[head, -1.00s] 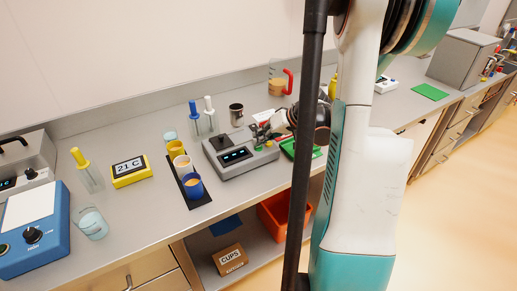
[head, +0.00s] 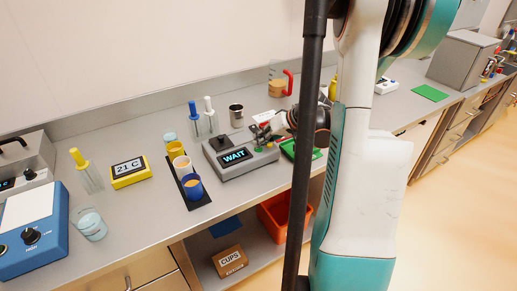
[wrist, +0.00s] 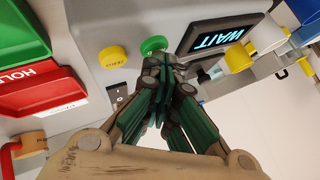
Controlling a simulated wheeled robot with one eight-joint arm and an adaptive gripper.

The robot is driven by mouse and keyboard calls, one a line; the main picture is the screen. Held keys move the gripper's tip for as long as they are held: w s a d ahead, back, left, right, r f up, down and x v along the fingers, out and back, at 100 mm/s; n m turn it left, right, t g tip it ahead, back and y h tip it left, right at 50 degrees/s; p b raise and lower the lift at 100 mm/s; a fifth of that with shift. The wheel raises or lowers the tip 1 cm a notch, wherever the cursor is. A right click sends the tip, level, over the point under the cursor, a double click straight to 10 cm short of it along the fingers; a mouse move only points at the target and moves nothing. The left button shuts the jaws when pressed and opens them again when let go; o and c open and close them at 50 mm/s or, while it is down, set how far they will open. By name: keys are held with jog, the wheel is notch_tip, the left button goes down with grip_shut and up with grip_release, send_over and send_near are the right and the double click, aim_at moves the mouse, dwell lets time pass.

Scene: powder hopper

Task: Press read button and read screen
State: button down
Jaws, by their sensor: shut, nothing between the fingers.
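The grey device (head: 250,168) stands on the bench in the head view, with a dark top piece. Its screen (head: 234,155) shows WAIT in blue letters; the screen (wrist: 213,33) also reads WAIT, turned over, in the wrist view. A green button (wrist: 154,44) and a yellow button (wrist: 112,57) are on its panel beside the screen. The label by the yellow button is too small to read surely. My gripper (wrist: 170,66) is shut and empty, its fingertips right at the green button and partly overlapping its edge. I cannot tell whether they touch it.
A black tray (head: 199,203) with several cups is left of the device. A yellow display (head: 129,171) reads 21 C. Bottles and a metal cup (head: 236,116) stand behind. Red (wrist: 50,92) and green bins are close to my gripper in the wrist view.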

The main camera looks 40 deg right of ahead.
dwell(0.4)
jog(key=shift+r+p, duration=0.5)
jog(key=shift+r, duration=0.25)
jog(key=shift+r, duration=0.1)
jog(key=shift+r+p, duration=1.7)
jog(key=shift+r, duration=0.75)
